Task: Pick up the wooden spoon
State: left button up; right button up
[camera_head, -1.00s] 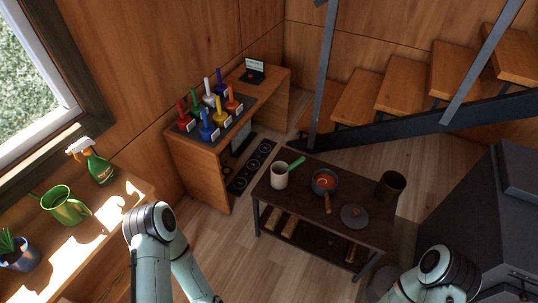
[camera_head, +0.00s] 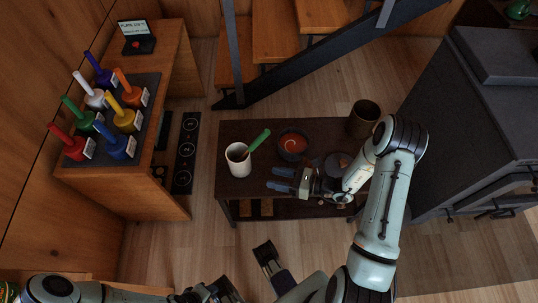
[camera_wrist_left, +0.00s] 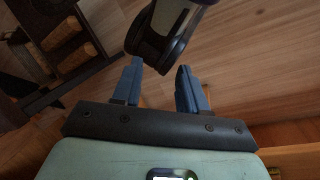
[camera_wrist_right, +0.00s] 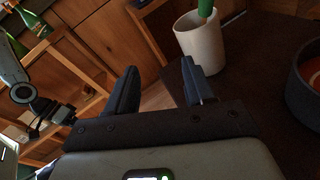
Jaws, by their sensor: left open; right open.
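No plainly wooden spoon shows. A green-handled utensil (camera_head: 260,139) leans in the white cup (camera_head: 237,163) on the dark low table (camera_head: 240,197); its lower end is hidden, so I cannot tell whether it is the spoon. In the right wrist view the handle (camera_wrist_right: 205,10) rises from the cup (camera_wrist_right: 204,48), just beyond the fingers. My right gripper (camera_head: 277,180) is open and empty, right of and in front of the cup, apart from it. My left gripper (camera_wrist_left: 158,78) is open and empty over the floor, away from the table.
A pot with red contents (camera_head: 292,145) is right of the cup, and a brown mug (camera_head: 363,118) stands farther right. A round lid (camera_head: 335,163) is partly hidden behind my right arm. Stairs (camera_head: 275,35) rise behind; a dark grey cabinet (camera_head: 465,120) stands to the right.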

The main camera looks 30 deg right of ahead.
aim_at(249, 150)
jog(key=w+d+r+m+t+h, duration=0.2)
jog(key=w+d+t, duration=0.1)
jog(key=w+d, duration=0.2)
jog(key=b+x, duration=0.1)
jog(key=x, duration=0.7)
jog(key=b+x, duration=0.1)
jog(key=x, duration=0.3)
jog(key=shift+w+a+r+b, duration=0.1)
jog(key=shift+a+r+b, duration=0.05)
jog(key=shift+r+b, duration=0.2)
pick_arm(q)
jog(key=shift+t+y, duration=0.3)
jog(key=shift+t, duration=0.3)
jog(key=w+f, duration=0.1)
jog(key=w+a+f, duration=0.1)
jog(key=w, duration=0.1)
jog(key=w+a+f, duration=0.1)
jog(key=shift+w+f, duration=0.15)
jog(key=shift+f, duration=0.15)
pick_arm(e)
grip_shut()
